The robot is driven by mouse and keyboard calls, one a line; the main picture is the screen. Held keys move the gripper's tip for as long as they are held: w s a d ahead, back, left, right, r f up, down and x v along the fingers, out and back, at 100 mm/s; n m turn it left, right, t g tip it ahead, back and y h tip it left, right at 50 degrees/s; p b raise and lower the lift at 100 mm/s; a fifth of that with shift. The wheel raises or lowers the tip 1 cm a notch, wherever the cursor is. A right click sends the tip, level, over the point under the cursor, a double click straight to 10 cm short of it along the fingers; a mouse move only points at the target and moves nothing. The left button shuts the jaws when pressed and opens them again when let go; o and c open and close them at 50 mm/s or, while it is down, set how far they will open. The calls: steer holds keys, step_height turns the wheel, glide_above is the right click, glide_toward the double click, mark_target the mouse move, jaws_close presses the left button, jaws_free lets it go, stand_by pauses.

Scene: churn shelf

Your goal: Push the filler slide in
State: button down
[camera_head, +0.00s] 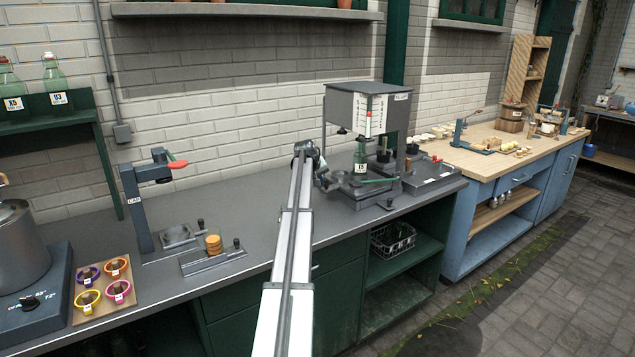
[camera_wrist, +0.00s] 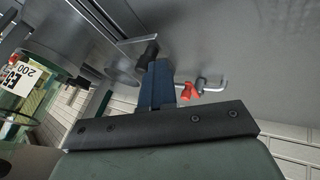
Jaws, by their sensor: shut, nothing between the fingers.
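The filler (camera_head: 352,108) is a grey cabinet on posts on the grey counter, with a white scale on its front. A green glass bottle (camera_head: 361,158) with a white label stands upright under it; the bottle also shows at the left of the wrist view (camera_wrist: 42,70). Its slide is partly hidden by my arm; a grey plate (camera_wrist: 122,50) with a black knob (camera_wrist: 148,48) shows in the wrist view. My gripper (camera_head: 322,183) is at the filler's left side. Its fingers (camera_wrist: 158,82) are shut and empty, close to the knob; I cannot tell whether they touch.
A capping stand (camera_head: 142,205) with a red handle and a small sliding base with a stack of brown discs (camera_head: 213,244) stand left of my arm. A tray of coloured cups (camera_head: 103,288) is further left. Bare counter (camera_head: 255,215) lies between.

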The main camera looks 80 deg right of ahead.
steer(key=shift+s+d, duration=0.2)
steer(key=w+a+r, duration=0.5)
steer(key=a+r, duration=0.3)
steer(key=shift+a, duration=0.25)
steer(key=shift+r, duration=0.1)
